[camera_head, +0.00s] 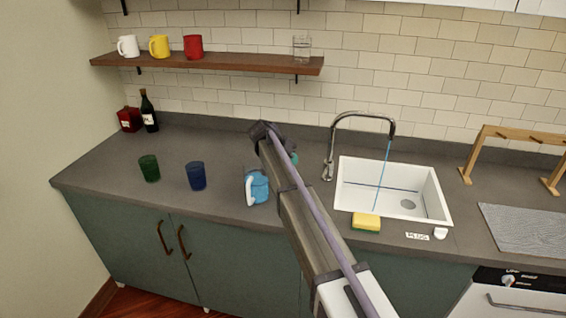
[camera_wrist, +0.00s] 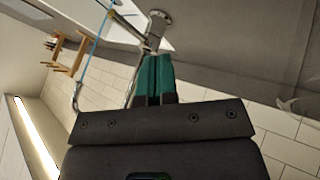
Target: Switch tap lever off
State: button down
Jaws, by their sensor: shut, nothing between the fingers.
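The chrome tap (camera_head: 362,114) stands behind the left edge of the white sink (camera_head: 348,205). A thin blue stream of water (camera_head: 382,170) runs from its spout into the basin; it also shows in the wrist view (camera_wrist: 95,40). The tap lever (camera_head: 327,171) appears low at the tap's base, and its exact angle is hard to tell. In the wrist view the tap's metal body (camera_wrist: 157,22) lies just beyond the fingertips. My gripper (camera_wrist: 154,58) is shut and empty, its green fingers close to the tap; I cannot tell whether they touch it. In the head view my arm mostly hides it.
A blue cup (camera_head: 196,176) and green cup (camera_head: 149,168) stand further left. A yellow sponge (camera_head: 366,222) lies before the sink. A wooden rack (camera_head: 520,137) is at right. A shelf (camera_head: 215,64) with mugs hangs above.

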aim_at(326, 171)
jog(key=b+x, duration=0.6)
jog(key=x, duration=0.4)
jog(key=shift+a+f+b, duration=0.2)
jog(key=shift+b, duration=0.2)
jog(key=d, duration=0.1)
jog(key=s+d+r+p, duration=0.1)
jog(key=d, duration=0.1)
jog(key=shift+s+d+r+p, duration=0.15)
jog(key=shift+s+r+p, duration=0.1)
jog(key=shift+r+p, duration=0.15)
jog(key=shift+d, duration=0.2)
